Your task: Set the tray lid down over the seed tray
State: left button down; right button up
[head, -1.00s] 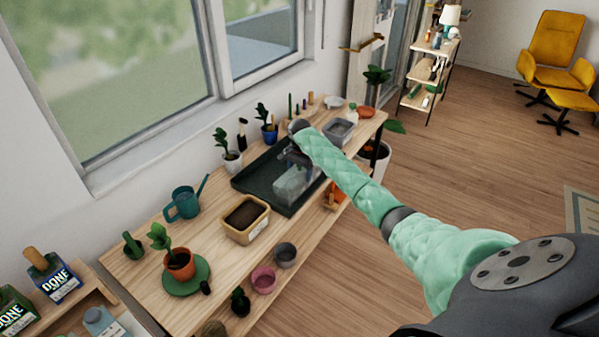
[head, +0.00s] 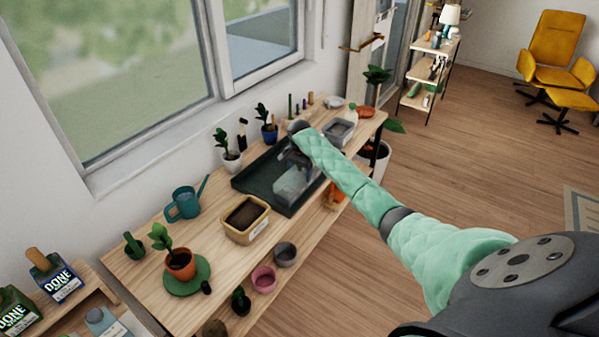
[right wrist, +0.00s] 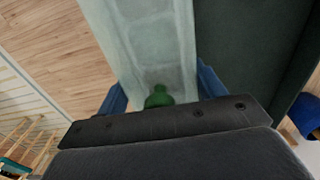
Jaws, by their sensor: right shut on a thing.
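The tray lid (head: 292,183) is a clear, pale cover with a green knob (right wrist: 158,97). My right gripper (right wrist: 160,88) is shut on this knob, its blue fingers on either side. In the head view my right forearm partly hides the gripper and the lid's back. The lid shows against the dark green tray (head: 254,184); I cannot tell its height above it. A tan rectangular tray of dark soil (head: 263,205), which looks like the seed tray, stands uncovered to the left and nearer, apart from the lid. My left gripper is out of view.
A watering can (head: 184,203), a potted plant (head: 180,264) on a green saucer, and small pink (head: 264,278) and grey (head: 285,254) pots surround the tan tray on the wooden bench. More plants and a clear bin (head: 340,130) stand farther back. Some bare wood lies left of the tan tray.

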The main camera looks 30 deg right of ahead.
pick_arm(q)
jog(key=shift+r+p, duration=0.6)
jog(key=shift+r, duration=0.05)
pick_arm(e)
jog(key=shift+f, duration=0.7)
dwell(0.8)
jog(key=o, duration=1.1)
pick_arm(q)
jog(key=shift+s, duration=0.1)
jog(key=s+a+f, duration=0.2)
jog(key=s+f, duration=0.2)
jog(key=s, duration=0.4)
pick_arm(e)
jog(key=shift+r+b, duration=0.6)
jog(key=shift+r, duration=0.45)
notch_tip(320, 180, up, 5)
jog(key=shift+f+b, duration=0.1)
jog(key=shift+b, duration=0.9)
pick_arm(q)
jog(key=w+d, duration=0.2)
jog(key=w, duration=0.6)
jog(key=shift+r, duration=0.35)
pick_arm(e)
jog(key=shift+r, duration=0.45)
